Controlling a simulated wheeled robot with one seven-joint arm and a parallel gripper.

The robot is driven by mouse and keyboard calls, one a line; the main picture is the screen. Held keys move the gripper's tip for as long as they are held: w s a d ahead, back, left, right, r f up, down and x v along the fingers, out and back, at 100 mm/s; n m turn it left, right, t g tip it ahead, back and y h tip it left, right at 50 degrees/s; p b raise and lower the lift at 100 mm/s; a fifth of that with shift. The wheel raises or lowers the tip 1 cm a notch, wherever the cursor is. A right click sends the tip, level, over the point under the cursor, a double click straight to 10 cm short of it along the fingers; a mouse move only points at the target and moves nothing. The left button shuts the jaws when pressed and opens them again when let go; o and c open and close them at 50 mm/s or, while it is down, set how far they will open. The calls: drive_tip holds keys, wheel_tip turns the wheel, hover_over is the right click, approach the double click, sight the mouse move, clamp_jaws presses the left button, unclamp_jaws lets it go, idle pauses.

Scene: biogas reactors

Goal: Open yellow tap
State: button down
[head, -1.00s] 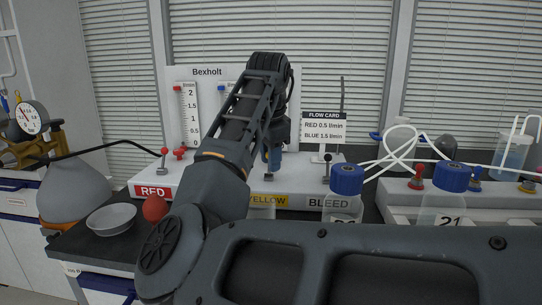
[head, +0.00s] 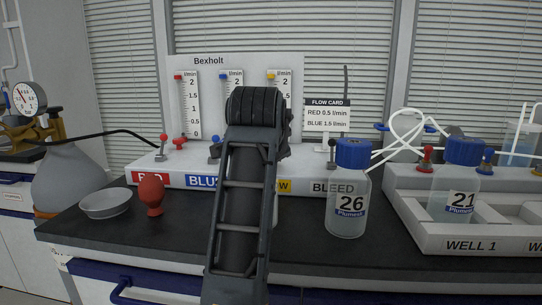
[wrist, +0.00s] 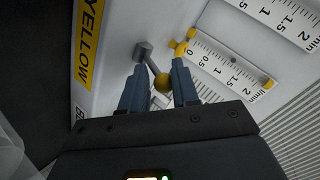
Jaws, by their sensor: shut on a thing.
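In the head view my forearm hides the tap and my gripper; only the end of the YELLOW label (head: 284,186) shows. The flow scale (wrist: 232,68) stands beside the tap in the wrist view, with a yellow knob (wrist: 180,47) near its zero end.
The Bexholt panel (head: 215,66) stands behind. Bottle 26 (head: 348,208) stands right of my arm, and bottle 21 (head: 458,208) in a white rack (head: 470,240). A red bulb (head: 151,194) and a grey dish (head: 106,205) are on the left. The black bench front is mostly clear.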

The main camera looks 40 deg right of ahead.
drive_tip(key=c, duration=1.9)
unclamp_jaws()
drive_tip(key=shift+h, duration=0.3)
drive_tip(key=shift+o, duration=0.2)
drive_tip(key=o, duration=1)
drive_tip(key=shift+o, duration=0.2)
drive_tip(key=v, duration=0.7)
drive_tip(key=shift+s+a+p, duration=0.25)
drive_tip(key=shift+s+p, duration=0.05)
drive_tip(key=shift+p, duration=0.15)
